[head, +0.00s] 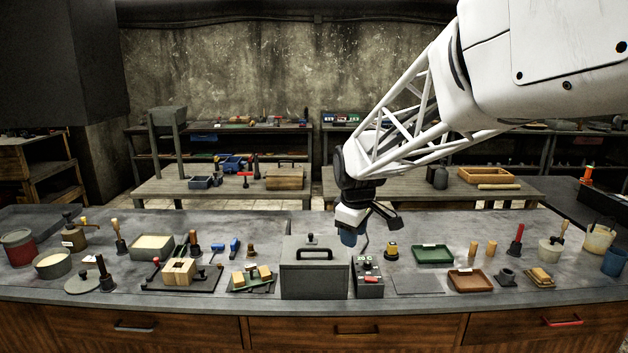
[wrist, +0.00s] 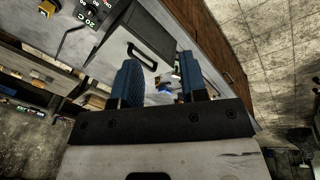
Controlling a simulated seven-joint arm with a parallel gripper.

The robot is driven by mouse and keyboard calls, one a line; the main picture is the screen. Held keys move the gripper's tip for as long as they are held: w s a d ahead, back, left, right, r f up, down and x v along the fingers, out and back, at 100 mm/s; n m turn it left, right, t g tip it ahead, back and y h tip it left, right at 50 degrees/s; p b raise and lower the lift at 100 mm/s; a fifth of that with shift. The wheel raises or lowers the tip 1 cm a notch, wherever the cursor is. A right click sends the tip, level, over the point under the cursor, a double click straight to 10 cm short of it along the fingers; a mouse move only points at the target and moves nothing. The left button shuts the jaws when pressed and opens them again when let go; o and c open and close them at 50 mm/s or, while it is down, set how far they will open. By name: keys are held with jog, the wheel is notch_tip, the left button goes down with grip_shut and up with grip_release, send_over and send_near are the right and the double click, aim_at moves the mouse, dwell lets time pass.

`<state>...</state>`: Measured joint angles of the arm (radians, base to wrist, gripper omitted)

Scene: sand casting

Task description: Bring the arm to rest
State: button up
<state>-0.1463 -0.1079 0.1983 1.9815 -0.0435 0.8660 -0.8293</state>
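My gripper (head: 351,238) hangs above the bench, just behind the gap between the grey lidded box (head: 314,278) and the small control box (head: 369,286). In the wrist view my gripper (wrist: 157,68) shows two blue fingers spread apart. Nothing is between them; bench items show far behind the gap. The fingers look clear of the bench and of both boxes. My white lattice arm comes down from the upper right.
The bench (head: 226,222) is crowded. Left are tubs, a wooden block mould (head: 179,271) and tools. Right are a green tray (head: 433,254), a brown tray (head: 470,281), and a bucket (head: 598,238). Space above the bench is open. A rear table (head: 235,192) stands behind.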

jog(key=s+d+m, duration=0.3)
jog(key=s+m, duration=0.1)
jog(key=s, duration=0.7)
jog(key=s+d+f+m, duration=0.1)
jog(key=s+d+m, duration=0.2)
jog(key=s, duration=0.9)
jog(key=s+d+f+m, duration=0.1)
jog(key=s+d+m, duration=0.2)
jog(key=s, duration=0.8)
jog(key=shift+s+d+f+m, duration=0.15)
jog(key=shift+s+m, duration=0.25)
jog(key=shift+m, duration=0.4)
